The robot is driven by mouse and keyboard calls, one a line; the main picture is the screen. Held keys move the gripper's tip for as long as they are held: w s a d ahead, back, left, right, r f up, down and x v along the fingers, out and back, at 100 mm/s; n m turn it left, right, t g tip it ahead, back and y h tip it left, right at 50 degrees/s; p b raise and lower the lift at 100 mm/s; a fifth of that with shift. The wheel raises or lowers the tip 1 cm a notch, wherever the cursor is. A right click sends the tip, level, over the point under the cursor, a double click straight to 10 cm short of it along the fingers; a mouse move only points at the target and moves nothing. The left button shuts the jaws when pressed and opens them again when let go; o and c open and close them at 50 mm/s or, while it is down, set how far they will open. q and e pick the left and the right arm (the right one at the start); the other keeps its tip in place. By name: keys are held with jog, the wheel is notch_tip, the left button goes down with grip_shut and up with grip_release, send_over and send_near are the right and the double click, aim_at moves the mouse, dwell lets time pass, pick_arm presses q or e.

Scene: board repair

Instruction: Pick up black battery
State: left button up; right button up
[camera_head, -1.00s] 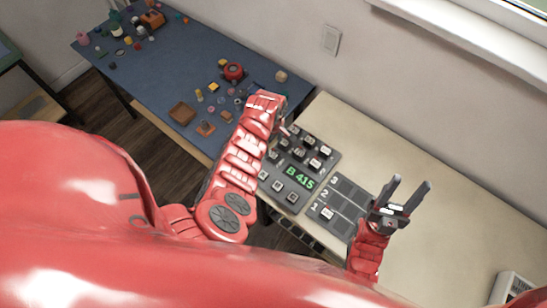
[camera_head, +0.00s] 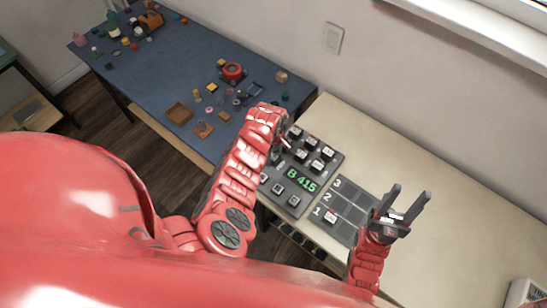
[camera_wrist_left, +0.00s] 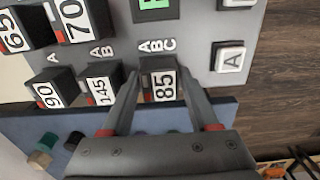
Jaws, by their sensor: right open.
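Several black batteries with white number labels stand on the grey board (camera_head: 322,178) with the green "B 415" display (camera_head: 301,179). In the left wrist view, a black battery labelled 85 (camera_wrist_left: 163,86) stands between the fingers of my left gripper (camera_wrist_left: 163,80). The fingers are apart, with a gap at the right of the battery. In the head view my left gripper (camera_head: 281,146) is low over the board's left side, its fingertips partly hidden. Batteries 145 (camera_wrist_left: 101,86) and 90 (camera_wrist_left: 55,89) stand beside it. My right gripper (camera_head: 407,204) is open and empty.
A panel with slots numbered 1 to 3 (camera_head: 346,205) lies to the right; a battery (camera_head: 330,216) sits in slot 1. A blue table (camera_head: 165,85) with small parts is at the left. The beige tabletop (camera_head: 450,200) at right is mostly clear.

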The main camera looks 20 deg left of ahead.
pick_arm(q)
grip_shut()
dwell(0.3)
